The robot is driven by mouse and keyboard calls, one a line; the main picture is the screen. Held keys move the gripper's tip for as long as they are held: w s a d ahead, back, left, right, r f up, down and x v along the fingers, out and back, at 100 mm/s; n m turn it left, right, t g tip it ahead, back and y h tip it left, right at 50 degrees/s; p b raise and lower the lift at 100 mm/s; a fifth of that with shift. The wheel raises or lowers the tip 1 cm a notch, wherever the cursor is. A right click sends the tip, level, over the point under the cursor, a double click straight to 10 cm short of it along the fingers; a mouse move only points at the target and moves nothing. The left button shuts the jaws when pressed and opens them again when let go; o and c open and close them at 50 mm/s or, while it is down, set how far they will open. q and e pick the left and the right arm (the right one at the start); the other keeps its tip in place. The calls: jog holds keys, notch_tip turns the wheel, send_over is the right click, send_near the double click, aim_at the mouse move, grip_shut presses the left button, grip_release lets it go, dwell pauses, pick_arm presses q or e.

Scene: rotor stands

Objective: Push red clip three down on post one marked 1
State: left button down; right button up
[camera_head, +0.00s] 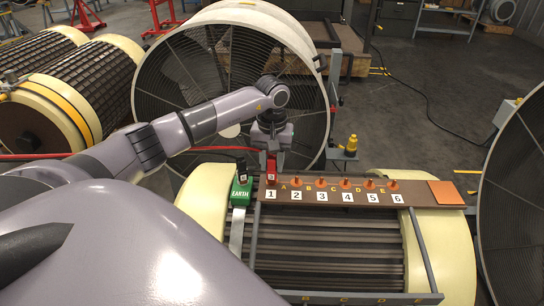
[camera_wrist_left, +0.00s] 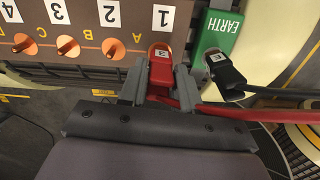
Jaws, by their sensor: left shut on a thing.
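Red clip three (camera_head: 271,175), marked 3, is between the fingers of my left gripper (camera_head: 271,158). In the left wrist view the red clip (camera_wrist_left: 160,68) lies in line with the white label 1 (camera_wrist_left: 163,17), its red cable running off to the right. My left gripper (camera_wrist_left: 160,88) is shut on it from both sides. Post one is hidden under or behind the clip; I cannot tell how far down the clip sits. The label 1 (camera_head: 271,195) also shows on the brown board (camera_head: 420,192). My right gripper is not in view.
Several bare copper posts (camera_head: 346,183) stand along the board to the right. Left of the clip is the green EARTH block (camera_head: 241,192) with a black clip (camera_wrist_left: 226,72) marked E. A yellow-topped object (camera_head: 352,143) stands behind the board.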

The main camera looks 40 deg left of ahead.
pick_arm(q)
jog(key=c, duration=0.7)
grip_release()
notch_tip(320, 180, up, 7)
jog(key=shift+r, duration=0.1)
